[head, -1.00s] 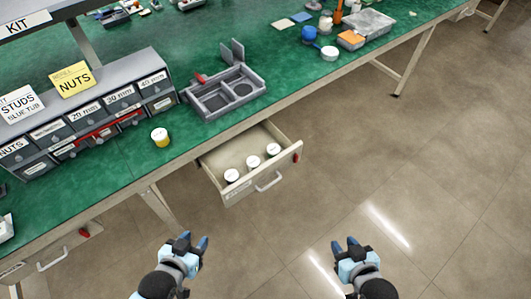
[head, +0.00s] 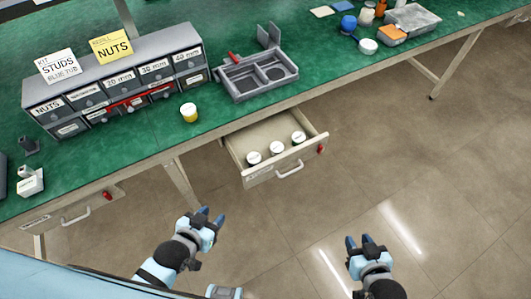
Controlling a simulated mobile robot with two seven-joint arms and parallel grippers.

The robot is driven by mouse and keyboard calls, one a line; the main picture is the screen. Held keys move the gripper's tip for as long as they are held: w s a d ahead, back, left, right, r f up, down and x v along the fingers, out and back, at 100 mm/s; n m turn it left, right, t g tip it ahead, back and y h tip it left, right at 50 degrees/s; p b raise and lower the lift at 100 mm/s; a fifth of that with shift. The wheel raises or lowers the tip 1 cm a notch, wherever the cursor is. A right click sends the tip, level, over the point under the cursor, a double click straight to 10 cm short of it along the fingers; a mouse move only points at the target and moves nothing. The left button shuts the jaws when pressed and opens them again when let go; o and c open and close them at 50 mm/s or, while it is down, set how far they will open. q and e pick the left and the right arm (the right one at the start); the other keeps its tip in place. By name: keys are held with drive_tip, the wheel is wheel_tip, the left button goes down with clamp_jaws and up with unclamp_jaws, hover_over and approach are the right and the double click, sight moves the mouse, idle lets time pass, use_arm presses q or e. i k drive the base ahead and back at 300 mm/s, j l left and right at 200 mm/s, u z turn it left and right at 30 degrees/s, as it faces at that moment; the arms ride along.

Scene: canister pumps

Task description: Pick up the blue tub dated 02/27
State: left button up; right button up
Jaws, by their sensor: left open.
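The open drawer (head: 236,158) under the bench holds three small tubs with white lids: a left tub (head: 254,158), a middle tub (head: 276,147) and a right tub (head: 298,137). Their side colours and any dates on them are too small to read, so I cannot tell which is the blue one dated 02/27. My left gripper (head: 211,214) is open and empty, in front of the drawer and to its lower left. My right gripper (head: 358,240) looks open and empty, to the lower right of the drawer.
On the green bench (head: 120,160) stand a yellow tub with a white lid (head: 189,113), a grey drawer cabinet (head: 115,80), a grey divided tray (head: 258,78) and a round blue object (head: 348,23). The floor to the right is clear.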

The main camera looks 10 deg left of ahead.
sight(254, 158)
drive_tip(key=i+j, duration=0.1)
drive_tip(key=j, duration=0.7)
drive_tip(key=i+j, duration=0.15)
drive_tip(key=j, duration=0.2)
drive_tip(key=i+j, duration=0.1)
drive_tip(key=j, duration=0.3)
